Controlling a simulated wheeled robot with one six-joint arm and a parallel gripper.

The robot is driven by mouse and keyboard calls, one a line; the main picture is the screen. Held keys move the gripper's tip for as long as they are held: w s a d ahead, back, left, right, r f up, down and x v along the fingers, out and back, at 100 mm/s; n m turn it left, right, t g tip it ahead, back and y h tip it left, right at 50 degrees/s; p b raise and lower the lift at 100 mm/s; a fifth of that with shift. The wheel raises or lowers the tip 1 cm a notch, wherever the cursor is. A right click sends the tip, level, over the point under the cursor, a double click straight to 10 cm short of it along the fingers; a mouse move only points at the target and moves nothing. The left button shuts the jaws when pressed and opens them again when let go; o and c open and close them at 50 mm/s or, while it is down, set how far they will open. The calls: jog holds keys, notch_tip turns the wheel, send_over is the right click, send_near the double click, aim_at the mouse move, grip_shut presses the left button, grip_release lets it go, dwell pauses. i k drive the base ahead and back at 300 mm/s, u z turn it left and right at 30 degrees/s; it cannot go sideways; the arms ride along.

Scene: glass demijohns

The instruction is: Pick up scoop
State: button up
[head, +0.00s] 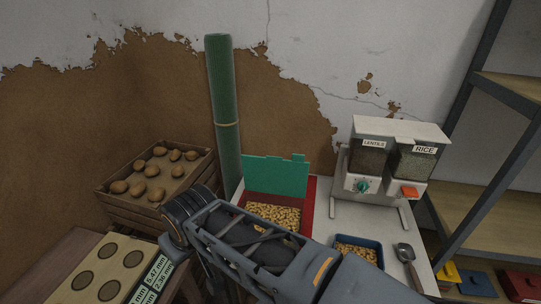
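A grey metal scoop (406,254) lies on the white tabletop at the right, close to the table's right edge. Its rounded bowl is toward the back and its handle runs toward the front, where my arm partly covers the view. My arm crosses the lower middle of the head view from the lower right up to the left. My gripper cannot be made out, and nothing is seen touching the scoop.
A blue tray (341,240) of yellow-brown pieces stands left of the scoop. A red bin (308,205) with a green divider (275,174) stands farther left. A lentils-and-rice dispenser (394,160) stands behind. A potato crate (120,207) and a green pole (222,100) are at left.

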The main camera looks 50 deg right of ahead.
aim_at(405, 252)
jog(key=z, duration=3.5)
